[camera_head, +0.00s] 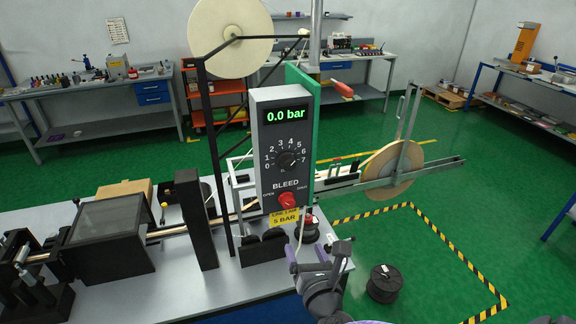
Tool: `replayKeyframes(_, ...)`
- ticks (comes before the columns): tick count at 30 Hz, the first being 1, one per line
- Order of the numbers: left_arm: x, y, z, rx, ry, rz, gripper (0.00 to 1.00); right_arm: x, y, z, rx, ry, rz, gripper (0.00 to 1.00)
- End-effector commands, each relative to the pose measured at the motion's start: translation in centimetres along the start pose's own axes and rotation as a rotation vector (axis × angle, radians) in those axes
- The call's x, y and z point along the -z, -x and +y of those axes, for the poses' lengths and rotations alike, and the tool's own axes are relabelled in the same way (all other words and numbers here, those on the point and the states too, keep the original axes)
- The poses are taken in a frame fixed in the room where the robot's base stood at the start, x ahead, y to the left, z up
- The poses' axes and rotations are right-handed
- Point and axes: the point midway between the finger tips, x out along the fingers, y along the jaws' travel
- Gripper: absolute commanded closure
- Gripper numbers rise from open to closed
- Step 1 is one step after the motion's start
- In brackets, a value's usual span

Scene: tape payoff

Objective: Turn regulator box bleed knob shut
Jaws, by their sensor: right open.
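The regulator box (283,150) is a grey box with a dark face and a green back plate. Its display (285,115) reads 0.0 bar, above a black dial (289,159) numbered up to 7. The red bleed knob (287,201) sits low on the face under the word BLEED, with OPEN at its left and what looks like SHUT at its right. Which way the knob points is too small to tell. My right gripper (306,254), with purple fingers, is open and empty below the knob, apart from it. My left gripper is not in view.
A yellow pressure label (284,217) is right below the knob. Black rollers (264,247) and a small dark reel (308,231) stand near my right gripper. A large cream reel (231,38) is above left. A black spool (384,284) is on the green floor.

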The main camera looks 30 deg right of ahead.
Motion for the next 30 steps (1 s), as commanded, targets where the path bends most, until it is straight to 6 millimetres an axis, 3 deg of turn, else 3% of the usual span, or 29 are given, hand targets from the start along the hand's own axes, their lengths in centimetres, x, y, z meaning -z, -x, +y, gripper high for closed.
replayKeyframes(1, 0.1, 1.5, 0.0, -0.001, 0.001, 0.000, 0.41, -2.8, 0.3, 1.1, -0.028, 0.042, -0.044, 0.20)
replayKeyframes(4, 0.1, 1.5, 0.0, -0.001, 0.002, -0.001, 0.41, -4.0, 0.0, 1.9, -0.050, 0.085, -0.089, 0.20)
replayKeyframes(16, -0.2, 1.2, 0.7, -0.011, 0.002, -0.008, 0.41, -4.3, -8.3, 2.2, -0.048, 0.084, -0.089, 0.20)
replayKeyframes(27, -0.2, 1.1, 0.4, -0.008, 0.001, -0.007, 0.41, -4.4, -9.5, 2.3, -0.049, 0.082, -0.085, 0.20)
replayKeyframes(28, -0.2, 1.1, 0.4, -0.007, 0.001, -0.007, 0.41, -4.4, -9.5, 2.3, -0.049, 0.082, -0.085, 0.23)
replayKeyframes(30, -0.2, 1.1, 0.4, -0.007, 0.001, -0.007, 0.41, -4.4, -9.5, 2.3, -0.049, 0.082, -0.085, 0.37)
